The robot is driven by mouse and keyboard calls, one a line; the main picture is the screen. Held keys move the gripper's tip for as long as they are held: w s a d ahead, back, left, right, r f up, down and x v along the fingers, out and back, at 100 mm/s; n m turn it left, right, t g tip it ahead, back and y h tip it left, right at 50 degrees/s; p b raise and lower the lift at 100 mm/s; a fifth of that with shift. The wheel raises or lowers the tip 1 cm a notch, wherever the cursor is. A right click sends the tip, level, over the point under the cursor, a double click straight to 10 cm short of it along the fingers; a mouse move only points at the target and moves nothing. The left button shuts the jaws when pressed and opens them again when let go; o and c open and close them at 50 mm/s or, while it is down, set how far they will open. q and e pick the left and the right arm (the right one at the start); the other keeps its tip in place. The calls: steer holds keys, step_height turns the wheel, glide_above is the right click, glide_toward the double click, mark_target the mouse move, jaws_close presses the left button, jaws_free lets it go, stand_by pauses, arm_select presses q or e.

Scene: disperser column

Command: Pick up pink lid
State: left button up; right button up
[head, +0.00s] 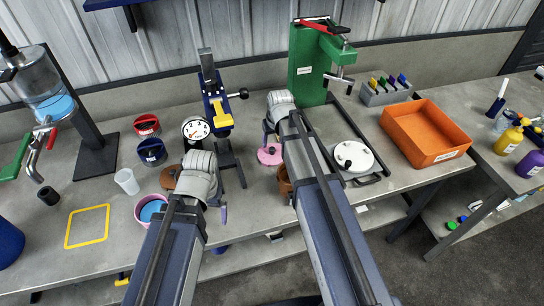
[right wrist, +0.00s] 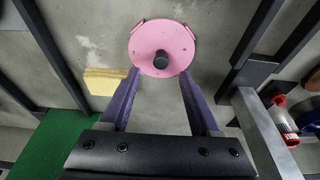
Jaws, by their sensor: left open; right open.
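The pink lid (head: 270,155) lies on the grey workbench near the middle of the head view, partly hidden by my right arm. In the right wrist view the round pink lid (right wrist: 160,38) lies flat, with a dark knob (right wrist: 160,60) near its lower edge. My right gripper (right wrist: 160,74) is open, its purple fingers on either side of the knob. The fingertips appear at the lid's near edge; I cannot tell whether they touch it. My left gripper (head: 224,208) is open beside the pink bowl's right side, mostly hidden by its wrist.
A pink bowl with blue contents (head: 151,208) and a white cup (head: 127,181) stand left. A blue press with a gauge (head: 213,105) and a green press (head: 307,65) stand behind. A white-lidded pot (head: 353,156) and orange bin (head: 427,133) are right.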

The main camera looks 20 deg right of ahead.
mark_target(272, 149)
arm_select(q)
step_height(272, 149, down, 4)
steer(key=b, duration=0.3)
steer(key=shift+f, duration=0.15)
arm_select(e)
steer(key=x, duration=0.4)
steer(key=shift+s+f, duration=0.15)
steer(key=shift+f, duration=0.05)
steer(key=shift+r, duration=0.1)
jaws_close()
